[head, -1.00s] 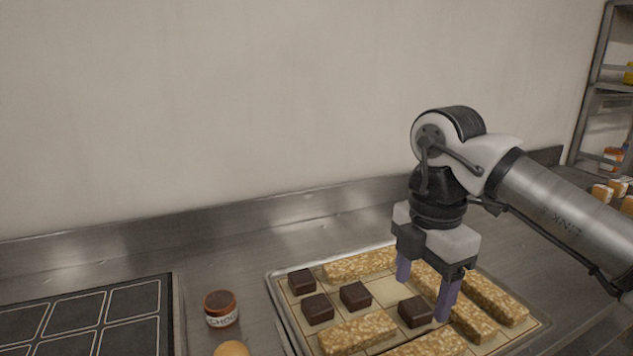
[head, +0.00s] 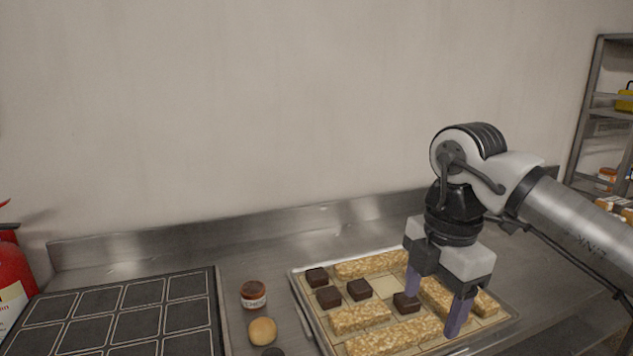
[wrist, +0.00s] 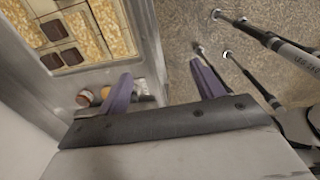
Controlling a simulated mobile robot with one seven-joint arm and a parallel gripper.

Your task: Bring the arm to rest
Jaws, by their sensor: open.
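My gripper (head: 434,306) is open and empty, its two purple fingers pointing down and set wide apart. In the head view it hangs over the right part of a metal tray (head: 303,311). The tray holds several golden nut bars (head: 362,317) and several dark chocolate squares (head: 359,289). One chocolate square (head: 406,302) shows just beside the left finger; I cannot tell the height gap. In the wrist view the open fingers (wrist: 160,88) have nothing between them, and the tray (wrist: 148,35) lies at upper left.
A dark gridded board (head: 115,322) lies at left on the steel counter. A labelled jar (head: 253,294) and a round bun (head: 262,331) stand between board and tray. A red fire extinguisher (head: 12,275) is at far left, a shelf rack (head: 592,110) at far right.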

